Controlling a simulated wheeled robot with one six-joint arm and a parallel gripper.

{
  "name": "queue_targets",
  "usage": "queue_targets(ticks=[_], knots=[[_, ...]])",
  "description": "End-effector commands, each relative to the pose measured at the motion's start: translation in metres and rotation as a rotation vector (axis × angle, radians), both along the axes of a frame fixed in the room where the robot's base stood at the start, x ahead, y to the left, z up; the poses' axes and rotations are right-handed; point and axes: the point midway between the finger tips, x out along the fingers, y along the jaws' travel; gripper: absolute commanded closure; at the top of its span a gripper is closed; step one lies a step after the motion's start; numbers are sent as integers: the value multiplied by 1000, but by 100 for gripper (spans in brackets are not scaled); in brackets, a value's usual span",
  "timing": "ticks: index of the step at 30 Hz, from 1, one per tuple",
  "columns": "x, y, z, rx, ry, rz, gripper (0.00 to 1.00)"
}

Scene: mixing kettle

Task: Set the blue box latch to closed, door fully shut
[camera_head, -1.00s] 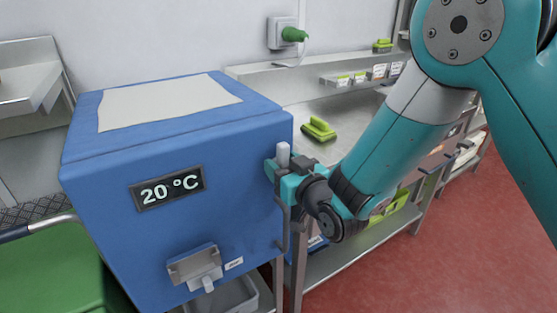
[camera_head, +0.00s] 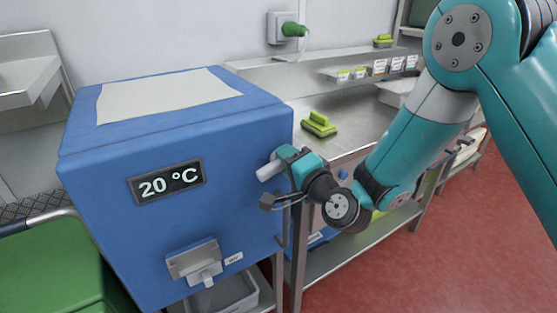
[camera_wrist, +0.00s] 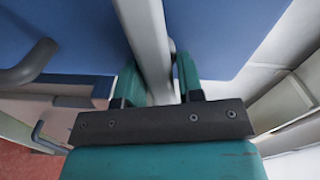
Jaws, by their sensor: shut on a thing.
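The blue box (camera_head: 110,215) fills the left of the head view, with a "20 °C" display on its front. Its door looks flush in the head view, but I cannot tell whether a small gap remains. The pale grey latch lever (camera_head: 267,171) is at the box's right front edge, tilted with its end to the left. My gripper (camera_head: 284,163) is shut on this lever. In the wrist view, the lever (camera_wrist: 148,40) runs between the two teal fingers of my gripper (camera_wrist: 158,82). The latch's pivot is mostly hidden by my gripper.
A dark grey bar handle (camera_wrist: 28,65) is beside the gripper in the wrist view. A steel bench (camera_head: 350,125) with a green brush (camera_head: 319,125) stands behind my arm. A green bin (camera_head: 50,265) is at lower left. Red floor (camera_head: 470,250) is clear at right.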

Motion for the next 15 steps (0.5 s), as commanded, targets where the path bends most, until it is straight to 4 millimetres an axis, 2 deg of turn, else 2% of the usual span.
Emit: queue_targets(ticks=[2,3,6,7,15], knots=[[0,-1,-4,169,116,-2,88],[0,-1,-3,206,137,-2,63],[0,-1,-3,195,128,0,40],[0,-1,-3,194,127,0,36],[-1,-1,-4,190,125,1,36]])
